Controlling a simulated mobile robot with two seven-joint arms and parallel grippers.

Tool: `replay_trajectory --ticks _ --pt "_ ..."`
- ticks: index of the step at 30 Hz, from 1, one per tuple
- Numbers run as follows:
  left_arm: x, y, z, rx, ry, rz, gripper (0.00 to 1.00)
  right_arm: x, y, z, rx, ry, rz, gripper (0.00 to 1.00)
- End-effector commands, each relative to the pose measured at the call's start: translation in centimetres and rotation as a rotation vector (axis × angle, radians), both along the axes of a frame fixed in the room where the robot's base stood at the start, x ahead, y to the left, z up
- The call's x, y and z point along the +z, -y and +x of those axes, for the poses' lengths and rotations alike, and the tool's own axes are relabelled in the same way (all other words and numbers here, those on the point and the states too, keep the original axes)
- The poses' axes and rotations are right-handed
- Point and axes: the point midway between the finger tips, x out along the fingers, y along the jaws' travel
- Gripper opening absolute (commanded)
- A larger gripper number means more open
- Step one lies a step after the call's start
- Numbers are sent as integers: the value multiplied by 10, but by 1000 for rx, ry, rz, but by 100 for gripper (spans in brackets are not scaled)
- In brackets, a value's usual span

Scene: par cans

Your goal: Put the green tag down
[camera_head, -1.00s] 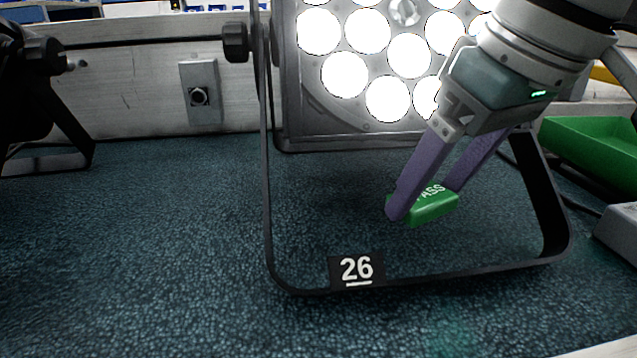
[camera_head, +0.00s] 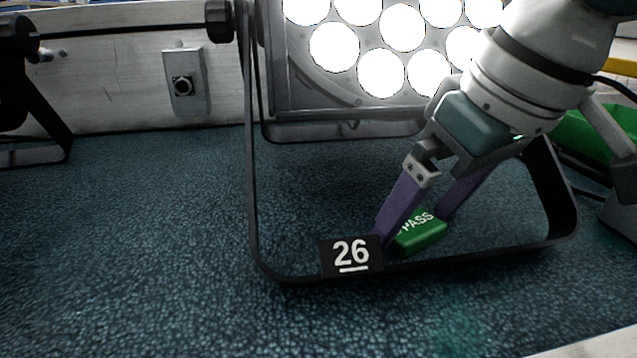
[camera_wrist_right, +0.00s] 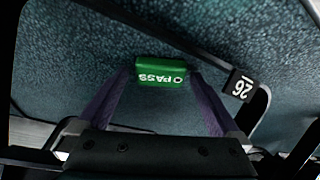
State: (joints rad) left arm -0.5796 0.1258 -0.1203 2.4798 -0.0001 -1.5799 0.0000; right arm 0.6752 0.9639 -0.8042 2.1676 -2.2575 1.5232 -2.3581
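In the head view the tag is low, at the front bar of the black lamp bracket (camera_head: 490,254), right of the number 26 plate (camera_head: 350,256). I cannot tell whether it touches the dark textured surface (camera_head: 150,230). My left gripper is not in view.
The lit par can (camera_head: 330,85) stands behind the tag, with its bracket around it. Another dark lamp bracket (camera_head: 40,130) is at the left edge. A green tray (camera_head: 585,135) is at the right. The surface at left and front is clear.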

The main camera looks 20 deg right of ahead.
Motion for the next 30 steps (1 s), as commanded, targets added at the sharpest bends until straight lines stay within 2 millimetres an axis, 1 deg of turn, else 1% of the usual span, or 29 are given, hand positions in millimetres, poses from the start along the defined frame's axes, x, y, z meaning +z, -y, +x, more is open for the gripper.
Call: replay_trajectory --ticks 6,10,14,18,21,25,27,30 --pt "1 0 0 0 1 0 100 1 0 0 0 0 0 100" --pt "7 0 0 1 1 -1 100 10 1 -1 0 3 0 100" --pt "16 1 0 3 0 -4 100 34 2 -10 1 5 -2 100" --pt "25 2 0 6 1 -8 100 66 4 -23 1 6 -2 100" --pt "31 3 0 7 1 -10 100 85 5 -31 -1 5 -1 100" --pt "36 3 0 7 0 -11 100 103 7 -39 0 3 0 100" --pt "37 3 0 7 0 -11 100 110 7 -42 -1 3 0 100" --pt "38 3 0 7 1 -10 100 114 7 -45 0 1 0 100"
